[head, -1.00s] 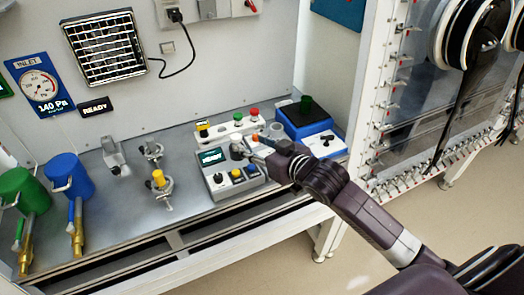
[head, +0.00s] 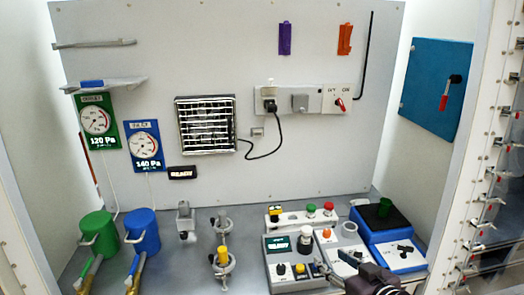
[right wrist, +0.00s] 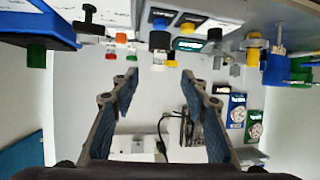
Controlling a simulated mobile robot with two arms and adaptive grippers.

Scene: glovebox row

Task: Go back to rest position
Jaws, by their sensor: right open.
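My right gripper (head: 333,267) reaches in from the lower right, just over the control boxes on the bench. In the right wrist view, whose picture is upside down, its two fingers (right wrist: 160,78) stand well apart with nothing between them. A grey control box with a green display (head: 280,243) lies just left of it. Behind it is a box with an orange button (head: 326,234). A black knob (right wrist: 160,40) shows beyond the fingertips in the wrist view; I cannot tell whether they touch anything. My left gripper is in neither current view.
A blue device with a black top (head: 372,219) stands close on the right. The wall carries a vent grille (head: 205,124) and a switch panel (head: 302,100). A white post bounds the right side.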

